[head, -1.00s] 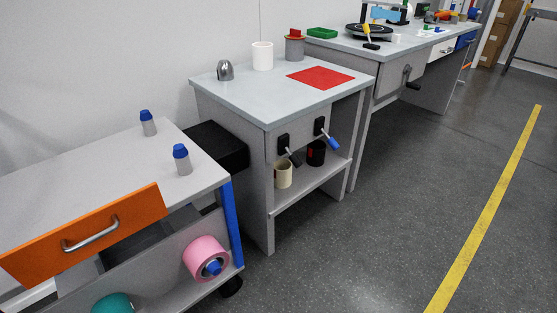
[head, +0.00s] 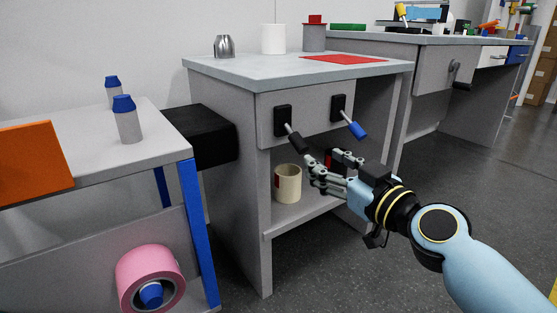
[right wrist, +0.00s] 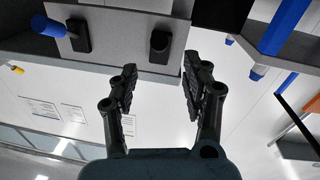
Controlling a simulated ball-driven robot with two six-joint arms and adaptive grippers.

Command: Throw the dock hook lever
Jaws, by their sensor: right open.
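Two levers stick out from the front panel of the grey cabinet (head: 265,120). The left lever (head: 298,143) has a black handle pointing down and to the right. The right lever (head: 357,130) has a blue handle, also slanting down right. I cannot tell which is the dock hook lever. My right gripper (head: 321,158) is open and empty, just below and right of the black handle. In the right wrist view the black handle (right wrist: 159,42) shows end-on, ahead between the spread fingers (right wrist: 158,88), apart from them. The blue handle (right wrist: 38,26) is at left there. My left gripper is not in view.
A beige mug (head: 288,184) stands on the shelf below the levers; a dark mug there is mostly hidden by my gripper. A black box (head: 200,137) sits left of the cabinet. A white cup (head: 273,39) and red mat (head: 345,59) are on top. Floor at right is open.

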